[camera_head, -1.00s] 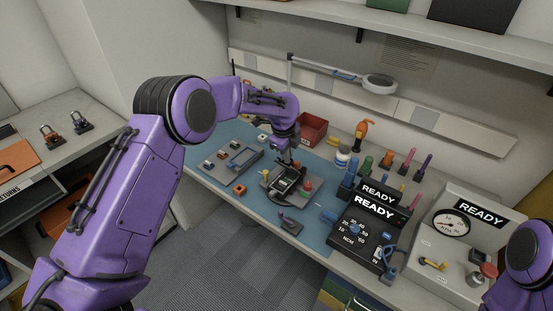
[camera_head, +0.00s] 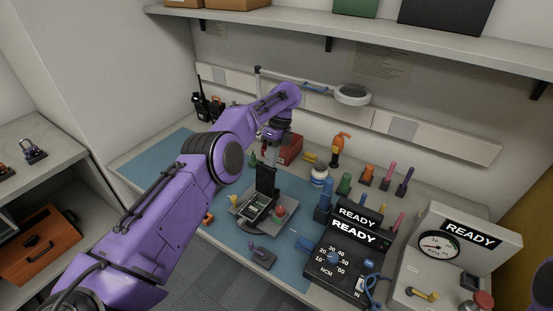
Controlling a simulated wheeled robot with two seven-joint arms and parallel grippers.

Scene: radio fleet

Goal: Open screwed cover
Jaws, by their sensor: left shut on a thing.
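The open device (camera_head: 253,207) sits in a dark grey fixture (camera_head: 246,216) on the blue mat, its inside showing. Its black cover (camera_head: 266,179) stands up steeply at the device's far side. I cannot tell whether the cover still touches the device. My left gripper (camera_head: 266,152) points down at the cover's upper edge and is shut on it; the fingertips are small and partly hidden.
A red button (camera_head: 279,211) is beside the device. A small tool stand (camera_head: 262,257) is in front. The black READY torque unit (camera_head: 340,255) and gauge box (camera_head: 440,245) stand to the right. A red bin (camera_head: 290,150) and several upright tools are behind.

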